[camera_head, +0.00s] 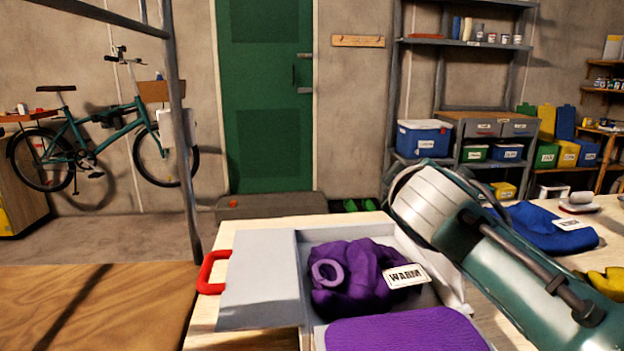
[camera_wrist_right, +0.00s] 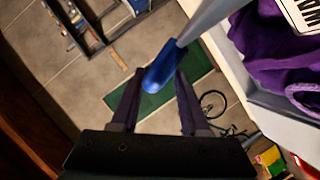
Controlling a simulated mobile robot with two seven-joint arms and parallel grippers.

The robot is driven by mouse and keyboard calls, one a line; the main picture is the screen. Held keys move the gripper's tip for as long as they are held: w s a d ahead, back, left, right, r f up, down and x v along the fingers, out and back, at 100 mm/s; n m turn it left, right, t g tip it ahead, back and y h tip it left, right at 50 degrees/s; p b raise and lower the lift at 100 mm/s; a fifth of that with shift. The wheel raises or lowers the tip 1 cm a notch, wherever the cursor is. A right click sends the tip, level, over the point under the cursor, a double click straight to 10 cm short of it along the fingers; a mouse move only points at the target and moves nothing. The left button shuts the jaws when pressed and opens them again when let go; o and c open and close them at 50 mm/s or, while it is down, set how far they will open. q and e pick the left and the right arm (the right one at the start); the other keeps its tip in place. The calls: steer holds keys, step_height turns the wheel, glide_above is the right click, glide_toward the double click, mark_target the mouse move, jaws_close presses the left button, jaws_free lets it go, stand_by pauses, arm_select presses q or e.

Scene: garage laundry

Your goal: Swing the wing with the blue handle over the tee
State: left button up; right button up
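A purple tee (camera_head: 345,285) lies bunched on the grey folding board (camera_head: 314,236), with a ring-shaped collar and a white WARM card (camera_head: 406,276) on it. A flat purple piece (camera_head: 400,332) lies nearer me; I cannot tell whether it belongs to the tee. The grey left wing (camera_head: 262,285) lies beside the tee, with a red handle (camera_head: 209,272). My right arm hides most of the right side. In the right wrist view, the blue handle (camera_wrist_right: 160,72) sits between the fingertips of my right gripper (camera_wrist_right: 159,76). I cannot tell whether they press on it. My left gripper is not in view.
A blue cloth with a card (camera_head: 545,228) lies on the table at the right, with yellow cloth (camera_head: 606,282) nearer me. A wooden surface (camera_head: 90,300) is at the lower left. Shelves with boxes, a green door (camera_head: 265,100) and a bicycle stand behind.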

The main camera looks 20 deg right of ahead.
steer(key=shift+o, duration=0.4)
steer(key=shift+s+r, duration=0.1)
steer(key=p+v, duration=0.1)
steer(key=v, duration=0.8)
steer(key=shift+s+a+p, duration=0.25)
steer(key=shift+s+p, duration=0.05)
steer(key=shift+s, duration=0.05)
